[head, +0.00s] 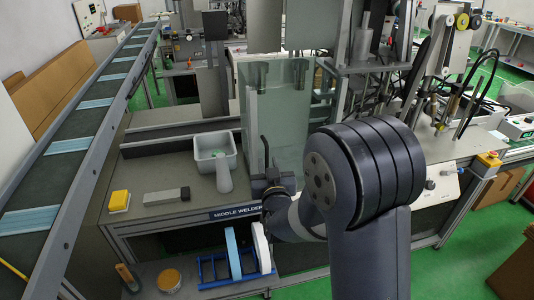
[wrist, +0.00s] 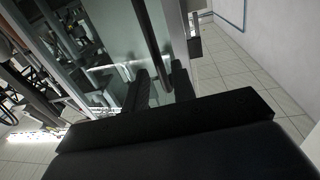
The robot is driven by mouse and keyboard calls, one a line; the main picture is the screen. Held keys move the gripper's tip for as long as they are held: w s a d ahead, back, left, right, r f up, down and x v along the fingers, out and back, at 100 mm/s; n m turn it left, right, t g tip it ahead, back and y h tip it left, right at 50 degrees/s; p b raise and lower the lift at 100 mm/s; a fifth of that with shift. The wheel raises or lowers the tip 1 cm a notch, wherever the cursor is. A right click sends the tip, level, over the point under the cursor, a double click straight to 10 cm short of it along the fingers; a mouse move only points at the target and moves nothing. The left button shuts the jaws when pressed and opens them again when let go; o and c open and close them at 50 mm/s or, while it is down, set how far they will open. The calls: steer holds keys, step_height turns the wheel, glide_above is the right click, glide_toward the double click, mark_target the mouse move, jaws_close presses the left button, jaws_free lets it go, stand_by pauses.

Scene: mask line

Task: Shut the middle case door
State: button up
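The middle case (head: 290,105) is a tall clear, greenish glass enclosure above the bench sign "MIDDLE WELDER". Its glass door (head: 254,115) shows at the left front, seemingly standing out at an angle; how far open it is I cannot tell. A dark upright bar handle (head: 265,150) is on the door and also shows in the wrist view (wrist: 150,40). My gripper (head: 272,180) is low at the handle, partly hidden by my arm. In the wrist view my gripper's dark fingers (wrist: 160,88) are apart, with glass showing between them and the handle's lower end close by; contact is unclear.
A grey bin (head: 214,150) with a handled tool, a grey block (head: 166,196) and a yellow box (head: 119,201) sit on the bench left of the case. A conveyor (head: 75,130) with blue masks runs along the left. A blue rack (head: 215,270) stands below the bench front.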

mark_target(267, 159)
steer(key=shift+w+a+p, duration=0.2)
steer(key=shift+w+p, duration=0.05)
steer(key=shift+w, duration=0.7)
steer(key=shift+w+a+p, duration=0.15)
steer(key=shift+w+p, duration=0.05)
steer(key=shift+w, duration=0.75)
steer(key=shift+c, duration=0.2)
jaws_close()
